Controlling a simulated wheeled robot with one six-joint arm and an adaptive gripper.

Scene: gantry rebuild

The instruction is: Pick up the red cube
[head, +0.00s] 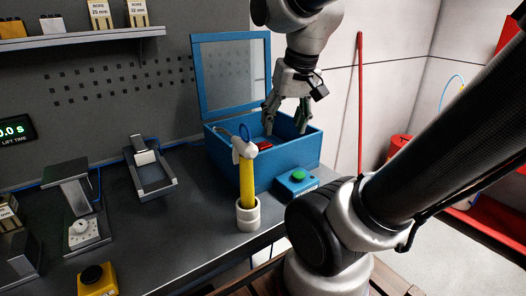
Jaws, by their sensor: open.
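A small red object (264,146), which looks like the red cube, shows inside the open blue box (268,170) on the bench. Only part of it is visible; the box's front wall and the white hammer head hide the rest, so its full shape cannot be told. My gripper (285,124) points down over the box with its two fingers spread apart. Nothing shows between the fingers.
A yellow-handled hammer (247,184) stands upright in a white holder (248,216) in front of the box. The raised, framed lid (231,72) stands behind.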

